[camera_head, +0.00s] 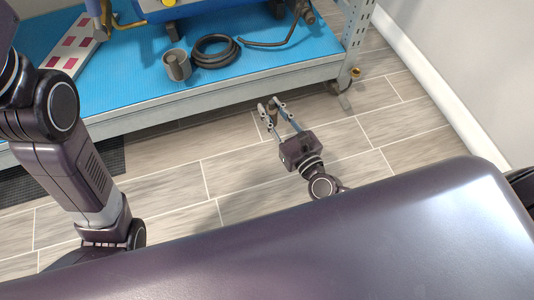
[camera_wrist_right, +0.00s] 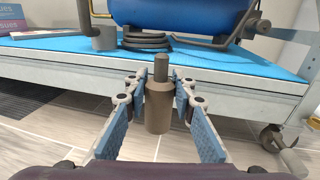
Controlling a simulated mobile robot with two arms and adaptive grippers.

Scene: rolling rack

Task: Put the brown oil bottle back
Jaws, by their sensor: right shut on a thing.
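The brown oil bottle (camera_wrist_right: 158,105) is upright between the finger pads of my right gripper (camera_wrist_right: 158,88) in the right wrist view. It has a wide body and a narrower neck and cap. The right gripper (camera_head: 272,106) is shut on it. In the head view, only a small part of the bottle (camera_head: 272,108) shows between the fingertips, over the floor just in front of the rack's lower shelf (camera_head: 130,85). My left arm shows at the left of the head view, but its gripper is out of view.
The blue-topped shelf holds a grey cup (camera_head: 177,66), a coiled black hose (camera_head: 214,51), a box with red squares (camera_head: 72,44) and a blue tank (camera_wrist_right: 185,15). A rack post (camera_head: 355,30) and caster (camera_wrist_right: 272,138) stand to the right. Bare blue surface lies in front of the hose.

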